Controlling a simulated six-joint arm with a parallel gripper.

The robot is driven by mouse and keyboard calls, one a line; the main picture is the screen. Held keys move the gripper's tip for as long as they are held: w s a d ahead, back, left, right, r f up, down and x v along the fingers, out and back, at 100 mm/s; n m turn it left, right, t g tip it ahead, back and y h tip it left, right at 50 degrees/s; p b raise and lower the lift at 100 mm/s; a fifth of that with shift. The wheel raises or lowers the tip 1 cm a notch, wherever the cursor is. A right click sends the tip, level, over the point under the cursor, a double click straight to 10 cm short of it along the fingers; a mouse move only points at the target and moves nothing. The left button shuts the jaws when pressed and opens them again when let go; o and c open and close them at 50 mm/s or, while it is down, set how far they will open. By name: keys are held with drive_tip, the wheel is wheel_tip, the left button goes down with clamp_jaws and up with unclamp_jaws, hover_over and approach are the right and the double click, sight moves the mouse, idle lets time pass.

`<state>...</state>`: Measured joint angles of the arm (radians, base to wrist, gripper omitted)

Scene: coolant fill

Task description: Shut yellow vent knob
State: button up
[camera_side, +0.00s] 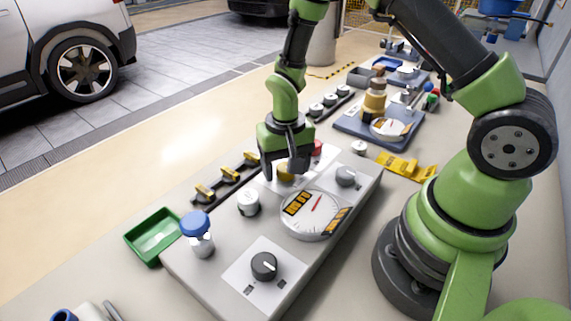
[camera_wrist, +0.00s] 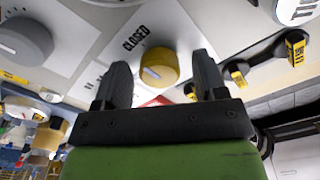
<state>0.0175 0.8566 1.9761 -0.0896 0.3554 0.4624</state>
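The yellow vent knob (camera_wrist: 158,67) sits on a pale plate on the panel, with the word CLOSED printed beside it in the wrist view. A light pointer mark shows on its face. In the side view the knob (camera_side: 285,172) is partly hidden by my gripper (camera_side: 285,165). My gripper (camera_wrist: 160,85) is open, with one dark finger on each side of the knob and gaps between them and it. I cannot tell whether the fingertips are down at the knob's height.
The grey panel (camera_side: 215,268) also bears a round gauge (camera_side: 312,214), a grey knob (camera_side: 346,176), a black knob (camera_side: 264,266), a white cap (camera_side: 248,202) and a blue-capped bottle (camera_side: 199,232). A green tray (camera_side: 153,235) stands left. Yellow-handled parts (camera_side: 204,193) lie behind the panel.

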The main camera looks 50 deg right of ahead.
drive_tip(key=shift+r, duration=0.1)
wheel_tip(320, 180, up, 10)
idle(0.4)
drive_tip(key=s+a+r+n+t+y, duration=0.2)
drive_tip(key=s+r+t, duration=0.5)
drive_tip(key=s+r, duration=0.8)
drive_tip(key=shift+s+a+r+n, duration=0.15)
drive_tip(key=shift+a+r+n, duration=0.15)
drive_tip(key=shift+a+r, duration=0.3)
